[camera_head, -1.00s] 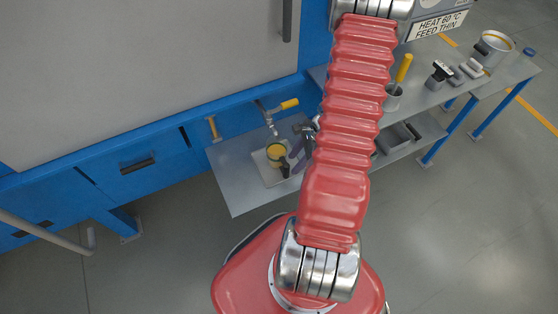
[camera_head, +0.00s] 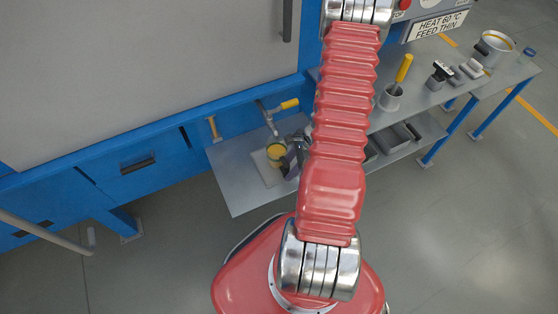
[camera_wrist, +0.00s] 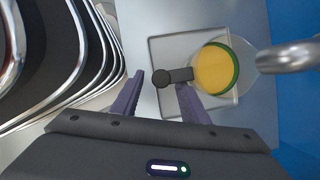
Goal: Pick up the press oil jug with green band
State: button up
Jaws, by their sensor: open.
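The press oil jug (camera_head: 275,150) stands on a pale square pad on the low grey shelf, under a tap. In the wrist view the jug (camera_wrist: 232,84) shows from above with yellow oil inside and a green band around its rim. Its black handle (camera_wrist: 172,77) points left toward my gripper. My gripper (camera_wrist: 161,82) is open, with its purple fingers on either side of the handle's outer end; contact cannot be told. In the head view my gripper (camera_head: 292,162) is beside the jug, and the handle is mostly hidden.
The tap (camera_head: 272,122) with a yellow lever hangs close over the jug; its metal pipe (camera_wrist: 290,56) shows at the right in the wrist view. The blue press frame (camera_head: 150,165) is behind. The right bench (camera_head: 425,92) carries several pots and tools. The shelf's left part is bare.

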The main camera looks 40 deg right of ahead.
jog(key=shift+w+a+f, duration=0.15)
jog(key=shift+a+f, duration=0.05)
jog(key=shift+f, duration=0.4)
jog(key=shift+c, duration=0.2)
grip_shut()
dwell(0.5)
